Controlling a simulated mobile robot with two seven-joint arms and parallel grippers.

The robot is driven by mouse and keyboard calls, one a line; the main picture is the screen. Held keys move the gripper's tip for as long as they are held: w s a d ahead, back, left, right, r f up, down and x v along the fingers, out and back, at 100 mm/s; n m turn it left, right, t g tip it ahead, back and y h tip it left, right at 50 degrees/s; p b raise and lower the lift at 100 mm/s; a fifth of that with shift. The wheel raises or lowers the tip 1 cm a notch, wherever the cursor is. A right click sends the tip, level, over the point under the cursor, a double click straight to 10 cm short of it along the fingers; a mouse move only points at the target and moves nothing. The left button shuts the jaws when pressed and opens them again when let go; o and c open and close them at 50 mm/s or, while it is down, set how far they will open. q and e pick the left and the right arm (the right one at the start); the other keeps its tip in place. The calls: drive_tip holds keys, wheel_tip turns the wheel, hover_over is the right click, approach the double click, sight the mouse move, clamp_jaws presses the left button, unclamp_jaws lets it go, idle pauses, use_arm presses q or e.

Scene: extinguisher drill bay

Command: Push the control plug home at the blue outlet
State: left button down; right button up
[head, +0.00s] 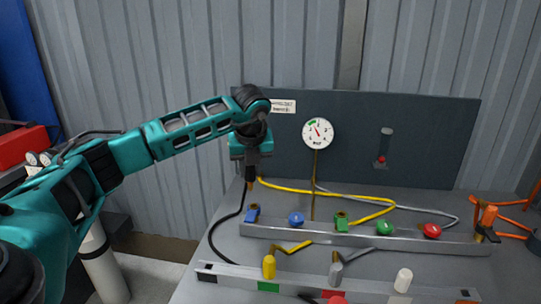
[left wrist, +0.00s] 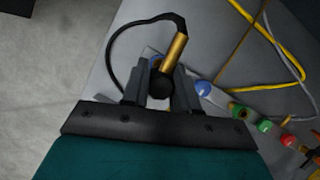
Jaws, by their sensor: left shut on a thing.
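My left gripper (head: 250,168) is shut on the control plug, a black body with a brass tip (head: 250,184). The plug hangs tip down above the blue outlet (head: 253,213), with a visible gap between them. A black cable runs from the plug area to the bench. In that view the outlet is mostly hidden behind the plug and fingers. My right gripper is in neither view.
On the same metal rail (head: 310,234) stand a blue knob (head: 296,219), a green outlet (head: 341,222) with a yellow hose, a green knob (head: 384,228) and a red knob (head: 432,231). A gauge (head: 318,133) stands behind. A front rack (head: 225,271) holds coloured pieces.

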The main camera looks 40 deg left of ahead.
sight(253, 180)
use_arm(q)
drive_tip(key=shift+w, duration=0.5)
drive_tip(key=shift+s+f+b, duration=0.1)
drive_tip(key=shift+f+b, duration=0.35)
drive_tip(key=shift+f, duration=0.05)
drive_tip(key=shift+f+b, duration=0.55)
drive_tip(key=shift+f, duration=0.15)
drive_tip(key=shift+f+b, duration=0.35)
drive_tip(key=shift+f, duration=0.45)
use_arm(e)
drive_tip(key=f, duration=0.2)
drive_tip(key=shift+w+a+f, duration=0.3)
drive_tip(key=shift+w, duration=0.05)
use_arm(q)
drive_tip(key=shift+f+b, duration=0.1)
drive_tip(key=shift+b, duration=0.2)
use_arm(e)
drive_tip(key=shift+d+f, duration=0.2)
